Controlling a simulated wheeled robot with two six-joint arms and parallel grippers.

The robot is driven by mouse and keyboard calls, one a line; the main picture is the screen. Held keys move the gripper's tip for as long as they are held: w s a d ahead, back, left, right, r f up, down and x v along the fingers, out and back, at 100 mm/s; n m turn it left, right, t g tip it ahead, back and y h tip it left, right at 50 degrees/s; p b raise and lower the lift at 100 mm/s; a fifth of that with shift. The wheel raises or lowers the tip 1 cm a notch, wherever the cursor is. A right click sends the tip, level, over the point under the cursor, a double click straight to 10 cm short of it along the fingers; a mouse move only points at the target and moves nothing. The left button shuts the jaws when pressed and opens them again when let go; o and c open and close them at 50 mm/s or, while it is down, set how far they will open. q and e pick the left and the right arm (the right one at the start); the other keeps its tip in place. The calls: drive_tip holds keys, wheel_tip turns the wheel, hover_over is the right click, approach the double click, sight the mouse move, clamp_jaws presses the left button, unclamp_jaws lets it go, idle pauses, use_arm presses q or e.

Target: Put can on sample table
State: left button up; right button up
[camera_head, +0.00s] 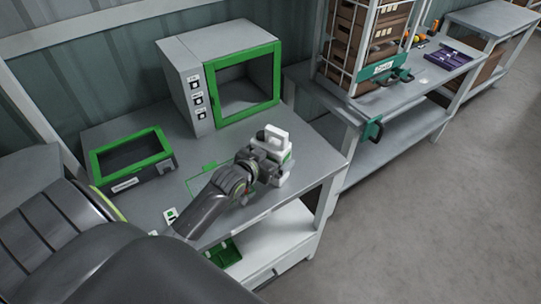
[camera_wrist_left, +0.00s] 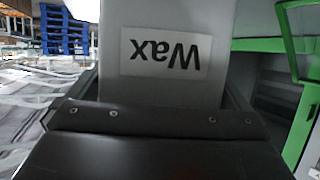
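My left gripper (camera_head: 272,167) is closed around the can's body. In the left wrist view the can (camera_wrist_left: 165,90) fills the space between the fingers, its "Wax" label upside down. I cannot tell whether the can's base touches the tabletop or hangs just above it. A green outlined rectangle (camera_head: 203,168) is marked on the tabletop, left of the can. My right gripper is not in view.
A grey cabinet with a green-framed opening (camera_head: 274,78) stands behind the can. A low green-rimmed box (camera_head: 131,157) is at the left. A second bench (camera_head: 404,95) with a crate rack stands right. A lower shelf (camera_head: 278,238) holds a green tray (camera_head: 224,254).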

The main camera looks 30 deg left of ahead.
use_arm(q)
drive_tip(key=shift+s+r, duration=0.1)
drive_tip(key=shift+r, duration=0.05)
drive_tip(key=b+v, duration=0.1)
drive_tip(key=v, duration=1)
drive_tip(key=shift+s+r, duration=0.25)
drive_tip(key=shift+s, duration=0.1)
drive_tip(key=shift+f, duration=0.1)
